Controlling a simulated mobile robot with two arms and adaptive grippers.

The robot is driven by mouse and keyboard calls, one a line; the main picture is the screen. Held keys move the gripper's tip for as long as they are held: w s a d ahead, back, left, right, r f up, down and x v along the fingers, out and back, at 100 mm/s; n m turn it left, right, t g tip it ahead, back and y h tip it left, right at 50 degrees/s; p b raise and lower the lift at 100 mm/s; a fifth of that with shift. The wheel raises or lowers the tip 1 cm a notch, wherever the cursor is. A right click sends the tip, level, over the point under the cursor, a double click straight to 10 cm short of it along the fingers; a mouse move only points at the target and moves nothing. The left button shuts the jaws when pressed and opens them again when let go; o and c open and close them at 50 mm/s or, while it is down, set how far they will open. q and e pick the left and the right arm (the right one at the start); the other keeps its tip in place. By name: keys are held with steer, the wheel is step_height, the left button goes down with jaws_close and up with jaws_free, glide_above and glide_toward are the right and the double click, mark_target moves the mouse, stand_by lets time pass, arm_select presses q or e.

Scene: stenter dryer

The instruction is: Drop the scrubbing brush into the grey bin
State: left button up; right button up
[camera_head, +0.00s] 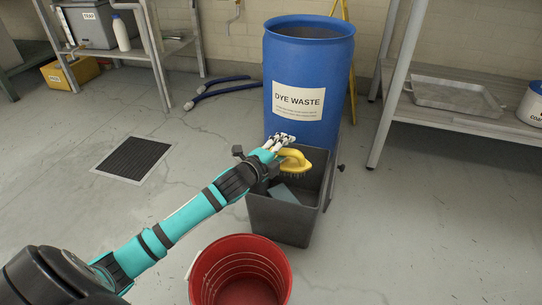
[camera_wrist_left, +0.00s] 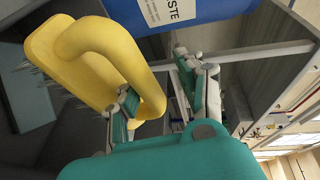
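The yellow scrubbing brush (camera_head: 295,160) is over the grey bin (camera_head: 285,222), bristles down, its looped handle toward my left gripper (camera_head: 279,143). In the left wrist view the brush (camera_wrist_left: 80,62) fills the upper left. My left gripper (camera_wrist_left: 163,93) has its fingers spread, one inside the handle loop and one outside, with a gap between the outer finger and the handle. I cannot tell whether the brush touches anything in the bin. A flat blue-grey piece (camera_head: 284,194) lies inside the bin. My right gripper is not in view.
A blue dye waste drum (camera_head: 300,70) stands right behind the bin. A red bucket (camera_head: 240,275) stands in front of it. A metal shelf (camera_head: 455,124) is at the right. Blue hoses (camera_head: 220,88) and a floor drain (camera_head: 133,158) are at the left. Floor to the right is clear.

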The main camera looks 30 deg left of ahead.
arm_select(q)
steer(key=s+r, duration=0.1)
steer(key=s, duration=0.8)
steer(key=shift+s+a+r, duration=0.25)
steer(key=shift+a+r, duration=0.05)
steer(key=shift+a, duration=0.05)
